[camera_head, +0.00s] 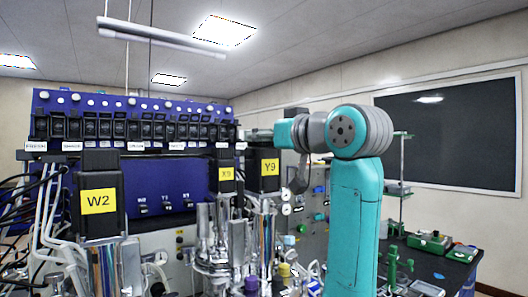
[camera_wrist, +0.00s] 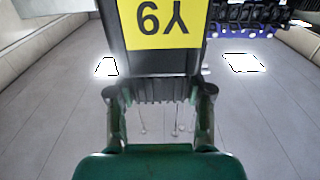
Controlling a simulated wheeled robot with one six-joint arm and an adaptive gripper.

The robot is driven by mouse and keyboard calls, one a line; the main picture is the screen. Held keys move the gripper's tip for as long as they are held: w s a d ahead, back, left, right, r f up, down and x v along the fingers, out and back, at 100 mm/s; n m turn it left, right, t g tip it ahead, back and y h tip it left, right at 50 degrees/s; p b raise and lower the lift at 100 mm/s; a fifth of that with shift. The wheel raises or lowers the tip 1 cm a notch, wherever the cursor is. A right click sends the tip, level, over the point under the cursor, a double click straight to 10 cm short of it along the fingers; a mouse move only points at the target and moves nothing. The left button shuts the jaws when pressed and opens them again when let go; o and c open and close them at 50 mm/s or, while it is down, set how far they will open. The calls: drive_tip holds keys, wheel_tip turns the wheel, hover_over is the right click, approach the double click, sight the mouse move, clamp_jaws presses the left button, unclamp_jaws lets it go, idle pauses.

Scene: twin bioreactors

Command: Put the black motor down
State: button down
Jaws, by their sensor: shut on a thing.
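The black motor with the yellow Y9 label (camera_head: 270,167) is upright just right of the X9 motor, above the metal tubes of the right-hand bioreactor (camera_head: 236,240). In the wrist view the Y9 motor (camera_wrist: 162,62) fills the top middle, its label upside down. My gripper (camera_wrist: 158,92) is shut on it, one finger at each side. In the head view my gripper (camera_head: 292,178) is partly hidden behind my arm and the motor. The motor's underside is hidden among tubes, so I cannot tell whether it touches anything below.
A black motor labelled X9 (camera_head: 226,173) stands close left of Y9. Another labelled W2 (camera_head: 98,195) stands at the left. A blue control rack (camera_head: 150,182) with black modules is behind. Tubes and cables crowd the bioreactors. Green equipment (camera_head: 430,241) sits on the bench at right.

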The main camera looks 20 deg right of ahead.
sight(272, 151)
drive_tip(key=shift+f, duration=1.45)
drive_tip(key=shift+c, duration=2.3)
unclamp_jaws()
drive_tip(key=v, duration=1.2)
